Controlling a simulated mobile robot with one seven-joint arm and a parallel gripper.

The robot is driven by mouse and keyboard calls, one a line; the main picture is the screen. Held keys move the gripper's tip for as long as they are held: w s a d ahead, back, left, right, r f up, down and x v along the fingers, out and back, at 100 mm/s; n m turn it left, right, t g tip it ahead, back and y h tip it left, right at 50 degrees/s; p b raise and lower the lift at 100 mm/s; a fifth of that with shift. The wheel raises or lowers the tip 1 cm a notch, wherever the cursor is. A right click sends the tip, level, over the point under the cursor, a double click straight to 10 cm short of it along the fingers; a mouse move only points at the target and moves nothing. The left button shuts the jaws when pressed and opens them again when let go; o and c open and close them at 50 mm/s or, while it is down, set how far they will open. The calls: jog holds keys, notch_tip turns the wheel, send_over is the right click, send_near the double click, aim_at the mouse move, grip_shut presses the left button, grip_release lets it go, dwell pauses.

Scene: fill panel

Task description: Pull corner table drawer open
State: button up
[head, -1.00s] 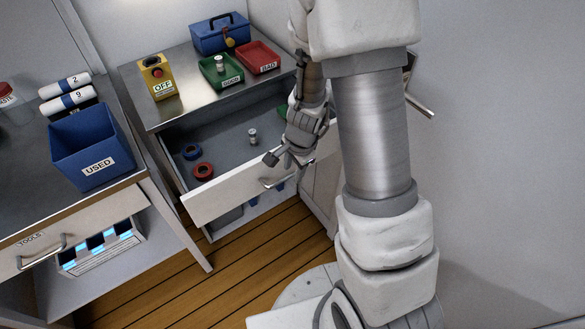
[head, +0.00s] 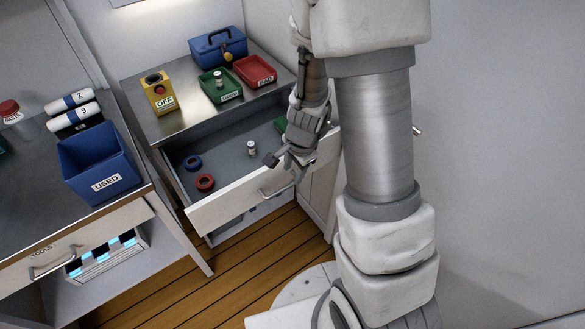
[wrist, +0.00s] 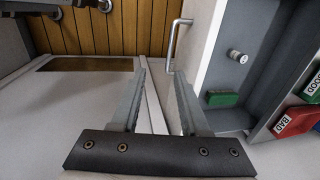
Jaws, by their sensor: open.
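The corner table drawer (head: 232,212) is pulled well out, its inside showing. Its metal bar handle (head: 277,189) is on the white front panel. My gripper (head: 280,160) is open and just above the drawer front, right of its middle. In the wrist view, the handle (wrist: 176,40) lies beyond the fingertips, with no finger around it. The drawer front (wrist: 199,50) runs past the right finger. My gripper (wrist: 158,75) holds nothing. My arm hides the drawer's right end in the head view.
In the drawer are a blue ring (head: 193,162), a red ring (head: 205,182), a small bottle (head: 251,148) and a green block (wrist: 222,99). A yellow OFF box (head: 159,92), trays and a blue toolbox (head: 218,48) stand on the table. The left workbench (head: 150,196) is close by.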

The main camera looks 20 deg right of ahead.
notch_tip(320, 180, up, 7)
jog(key=s+p, duration=0.1)
jog(key=p, duration=0.4)
jog(key=shift+s+d+f, duration=0.15)
jog(key=shift+d, duration=0.1)
dwell(0.4)
jog(key=s+d+r+p, duration=0.1)
jog(key=s+r+p, duration=0.2)
jog(key=r, duration=1.4)
jog(key=p, duration=0.4)
jog(key=shift+p, duration=0.3)
jog(key=shift+s+r, duration=0.1)
jog(key=s+a+r+n+t+b, duration=0.2)
jog(key=s+r+n+t+b, duration=0.1)
jog(key=s+r+n, duration=0.7)
notch_tip(320, 180, up, 3)
jog(key=n, duration=0.4)
jog(key=shift+s+a+t+h+b, duration=0.25)
jog(key=shift+a+t+h+b, duration=0.05)
